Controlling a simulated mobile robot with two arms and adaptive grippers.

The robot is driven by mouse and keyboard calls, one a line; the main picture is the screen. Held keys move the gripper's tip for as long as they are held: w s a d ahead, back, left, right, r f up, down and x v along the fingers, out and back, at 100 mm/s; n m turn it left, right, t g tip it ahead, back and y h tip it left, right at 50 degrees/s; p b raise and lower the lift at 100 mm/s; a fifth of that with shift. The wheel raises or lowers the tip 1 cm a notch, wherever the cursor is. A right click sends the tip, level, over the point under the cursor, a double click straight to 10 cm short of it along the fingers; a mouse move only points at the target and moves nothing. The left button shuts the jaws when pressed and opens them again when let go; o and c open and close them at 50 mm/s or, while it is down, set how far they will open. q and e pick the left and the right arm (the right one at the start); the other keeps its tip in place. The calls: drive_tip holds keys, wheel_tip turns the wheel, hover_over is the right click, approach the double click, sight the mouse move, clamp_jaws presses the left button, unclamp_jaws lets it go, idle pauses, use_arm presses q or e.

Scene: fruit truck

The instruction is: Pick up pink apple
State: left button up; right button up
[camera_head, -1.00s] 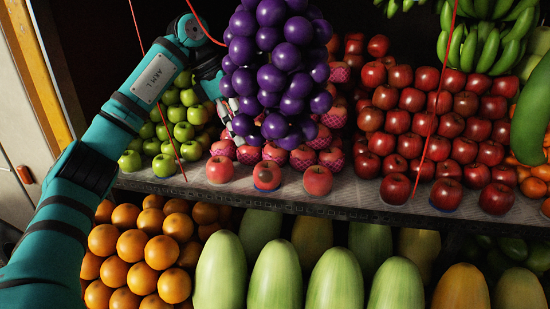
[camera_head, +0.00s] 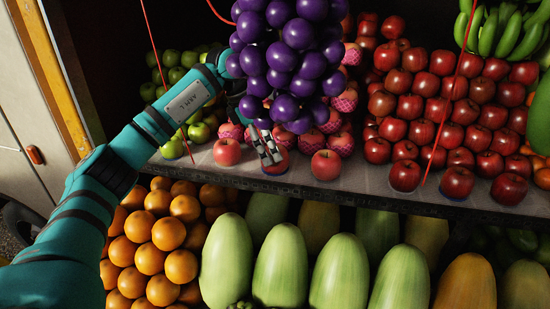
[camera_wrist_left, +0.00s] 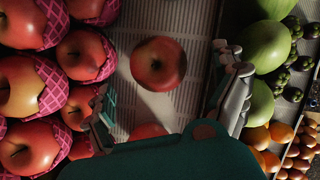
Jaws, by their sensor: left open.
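Pink apples stand in a loose row on the shelf's front edge: a left one (camera_head: 227,152), a middle one (camera_head: 279,164) and a right one (camera_head: 326,165). My left gripper (camera_head: 270,160) is open at the middle apple; its fingers partly cover that apple. Hanging purple grapes hide part of my wrist. In the left wrist view, the open fingers (camera_wrist_left: 168,98) point past one whole pink apple (camera_wrist_left: 158,64), which lies ahead of them, apart from both. Another apple (camera_wrist_left: 147,130) shows between the fingers, partly hidden by my gripper's body. My right gripper is not seen.
Purple grapes (camera_head: 290,60) hang directly above the gripper. Pink apples in netting (camera_wrist_left: 85,52) are stacked behind the row, with green apples (camera_head: 172,147) left and red apples (camera_head: 405,175) right. Below the shelf edge (camera_head: 350,192) are oranges (camera_head: 168,233) and pale green melons (camera_head: 280,265).

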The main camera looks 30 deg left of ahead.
use_arm(q)
drive_tip(key=x, duration=0.4)
drive_tip(key=shift+w+d+f+p, duration=0.1)
drive_tip(key=shift+w+f+p, duration=0.1)
drive_tip(key=shift+f+p, duration=0.1)
drive_tip(key=shift+r, duration=0.1)
drive_tip(key=shift+c, duration=0.3)
drive_tip(key=c, duration=1.4)
